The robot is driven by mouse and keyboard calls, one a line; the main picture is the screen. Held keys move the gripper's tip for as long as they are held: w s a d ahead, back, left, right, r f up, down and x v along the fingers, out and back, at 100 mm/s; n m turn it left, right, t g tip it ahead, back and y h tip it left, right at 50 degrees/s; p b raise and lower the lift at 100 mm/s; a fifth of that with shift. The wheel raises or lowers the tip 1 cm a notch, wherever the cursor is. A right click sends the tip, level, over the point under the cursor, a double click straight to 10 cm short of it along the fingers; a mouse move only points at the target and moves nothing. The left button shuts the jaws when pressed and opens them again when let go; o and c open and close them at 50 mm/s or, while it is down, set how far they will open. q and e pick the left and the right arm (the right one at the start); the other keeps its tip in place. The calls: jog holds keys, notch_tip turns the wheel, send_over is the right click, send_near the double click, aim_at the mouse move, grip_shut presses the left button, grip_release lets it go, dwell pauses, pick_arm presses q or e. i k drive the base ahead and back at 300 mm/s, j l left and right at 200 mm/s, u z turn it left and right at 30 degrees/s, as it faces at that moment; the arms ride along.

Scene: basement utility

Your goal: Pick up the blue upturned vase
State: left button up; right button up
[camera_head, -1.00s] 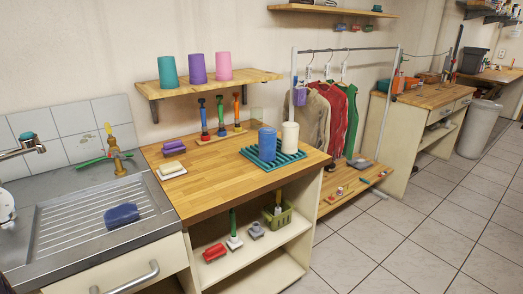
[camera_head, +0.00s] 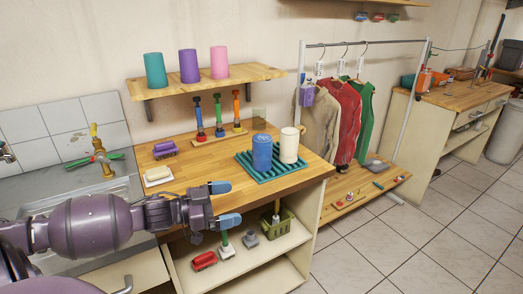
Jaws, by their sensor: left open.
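The blue upturned vase (camera_head: 262,152) stands on the left part of a teal ribbed rack (camera_head: 295,170) on the wooden counter. A cream vase (camera_head: 289,145) stands right beside it on the same rack. My left gripper (camera_head: 232,204) comes in from the left, over the counter's front edge in the picture. Its two blue-tipped fingers are apart with nothing between them. It is below and to the left of the vase in the picture and does not touch it. My right gripper is not in view.
A sponge (camera_head: 165,149) and a soap dish (camera_head: 158,176) lie on the counter's left. Several upright brushes stand in a wooden holder (camera_head: 221,136) behind. A wall shelf (camera_head: 206,81) holds teal, purple and pink cups. A clothes rack (camera_head: 365,44) stands to the right.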

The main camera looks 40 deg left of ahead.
aim_at(262, 143)
jog(key=i+j, duration=0.7)
jog(key=j, duration=0.25)
